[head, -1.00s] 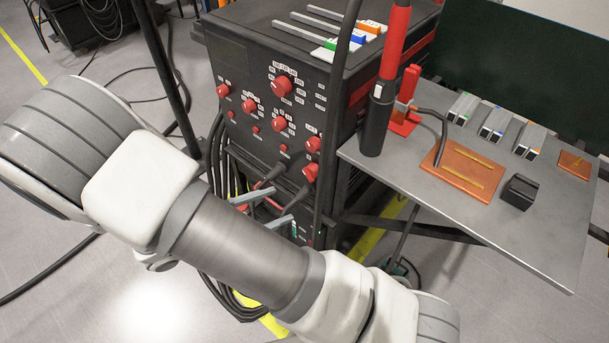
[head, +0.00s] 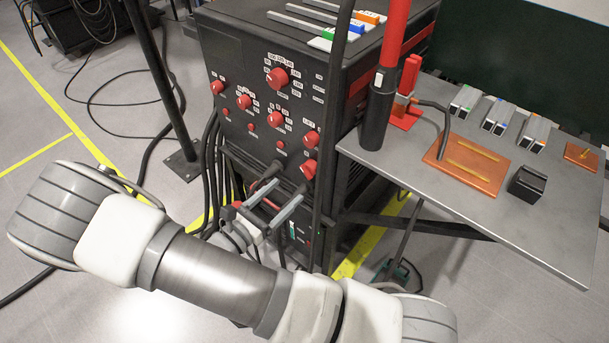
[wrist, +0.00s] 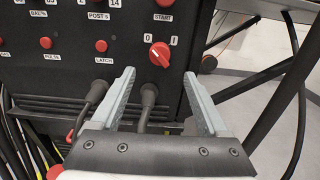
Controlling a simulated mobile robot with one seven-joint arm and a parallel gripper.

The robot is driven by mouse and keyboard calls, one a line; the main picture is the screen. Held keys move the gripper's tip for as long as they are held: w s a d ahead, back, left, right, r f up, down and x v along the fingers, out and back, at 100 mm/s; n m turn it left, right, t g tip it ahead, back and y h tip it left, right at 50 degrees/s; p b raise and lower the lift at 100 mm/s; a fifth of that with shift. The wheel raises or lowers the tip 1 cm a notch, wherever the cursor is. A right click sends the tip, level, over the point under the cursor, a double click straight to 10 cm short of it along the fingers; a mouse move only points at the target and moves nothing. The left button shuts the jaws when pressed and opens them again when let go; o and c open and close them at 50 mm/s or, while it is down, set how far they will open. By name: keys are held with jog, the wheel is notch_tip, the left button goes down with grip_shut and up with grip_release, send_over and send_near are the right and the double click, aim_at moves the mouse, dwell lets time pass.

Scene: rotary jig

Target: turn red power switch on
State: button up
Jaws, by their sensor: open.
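The red power switch (wrist: 160,54) is a round red knob low on the black machine's front panel, with the labels 0 and I above it. Its white mark appears to point up and left, toward the 0. In the head view it is the lowest red knob (head: 309,168) at the panel's right. My gripper (wrist: 159,76) is open and empty, its grey fingers spread left and right below the switch in the wrist view. In the head view my gripper (head: 290,188) is at the machine's lower front, just below the switch. I see no contact with the knob.
A red START button (wrist: 164,4) is above the switch, and a LATCH button (wrist: 101,46) is to its left. Black cables plug in below the panel. A grey side table (head: 380,165) with a black holder (head: 376,120) stands right of the machine.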

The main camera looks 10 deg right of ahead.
aim_at(305, 174)
jog(key=b+x, duration=0.1)
jog(key=x, duration=0.7)
jog(key=shift+w+d, duration=0.1)
jog(key=shift+d, duration=0.05)
grip_shut()
